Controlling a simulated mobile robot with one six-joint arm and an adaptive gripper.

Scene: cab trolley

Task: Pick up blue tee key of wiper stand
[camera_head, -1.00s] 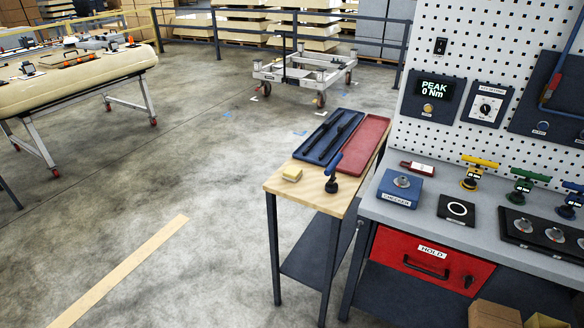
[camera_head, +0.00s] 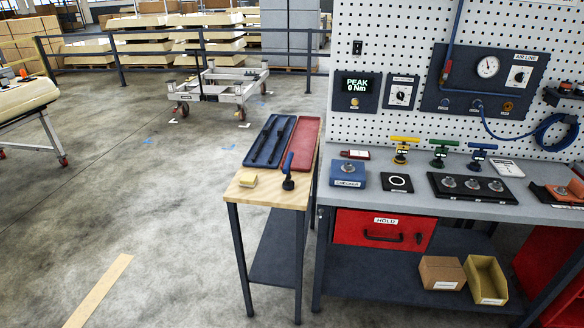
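A blue-handled tee key (camera_head: 288,164) stands upright in a round black base at the front right of the small wooden-topped stand (camera_head: 265,198). Its handle is seen nearly end-on. Another blue tee key (camera_head: 479,151) stands on the grey workbench (camera_head: 420,200), at the right of a row with a yellow tee key (camera_head: 402,143) and a green tee key (camera_head: 442,148). A blue tray (camera_head: 256,160) with black wiper-like bars lies on the stand. My gripper is not in view.
The bench holds a blue checker box (camera_head: 348,176) and a black socket plate (camera_head: 474,188), with a pegboard behind. A wheeled trolley (camera_head: 217,85) stands at the back. The floor left of the stand is clear.

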